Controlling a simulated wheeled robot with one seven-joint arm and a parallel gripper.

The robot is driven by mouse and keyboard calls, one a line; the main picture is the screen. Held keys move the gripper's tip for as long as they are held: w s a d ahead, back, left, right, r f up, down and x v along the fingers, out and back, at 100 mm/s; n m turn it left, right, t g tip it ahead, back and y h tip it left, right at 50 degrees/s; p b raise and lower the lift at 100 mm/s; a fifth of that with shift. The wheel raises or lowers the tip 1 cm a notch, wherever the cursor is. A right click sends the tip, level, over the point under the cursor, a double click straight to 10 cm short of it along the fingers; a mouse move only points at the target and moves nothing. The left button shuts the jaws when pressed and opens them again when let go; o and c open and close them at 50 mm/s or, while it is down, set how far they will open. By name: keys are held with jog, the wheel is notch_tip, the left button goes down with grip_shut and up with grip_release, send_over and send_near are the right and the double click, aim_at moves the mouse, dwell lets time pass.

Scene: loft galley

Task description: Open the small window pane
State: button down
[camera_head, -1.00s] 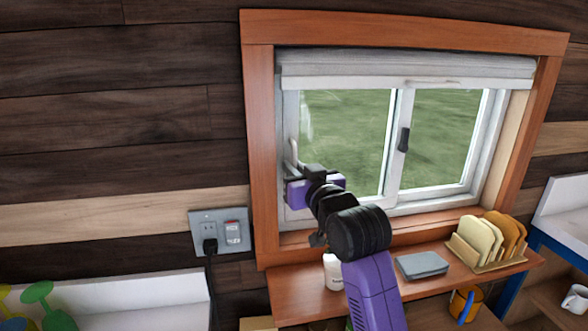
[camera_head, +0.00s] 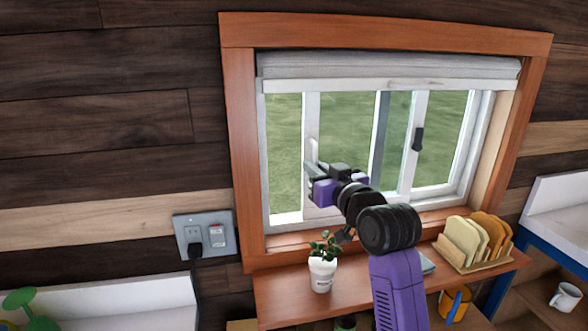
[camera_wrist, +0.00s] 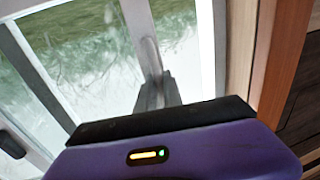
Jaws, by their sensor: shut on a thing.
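The small window pane (camera_head: 345,118) is a sliding pane in a white frame. It stands partly slid to the right, with an open gap (camera_head: 284,150) at its left. In the wrist view, my grey fingers (camera_wrist: 157,92) meet the lower part of the handle; the exact contact is partly hidden.
An outlet (camera_head: 205,235) with a plug is at left. A rolled blind (camera_head: 390,66) hangs above.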

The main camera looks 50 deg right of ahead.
jog(key=s+d, duration=0.1)
jog(key=d, duration=0.1)
jog(key=s+d, duration=0.2)
jog(key=d, duration=0.1)
jog(key=s+d, duration=0.2)
jog(key=d, duration=0.1)
jog(key=shift+s, duration=0.15)
jog(key=c, duration=1.5)
grip_release()
jog(key=b, duration=0.2)
send_near(344, 158)
jog(key=s, duration=0.2)
jog(key=shift+w+a, duration=0.1)
jog(key=shift+a, duration=0.15)
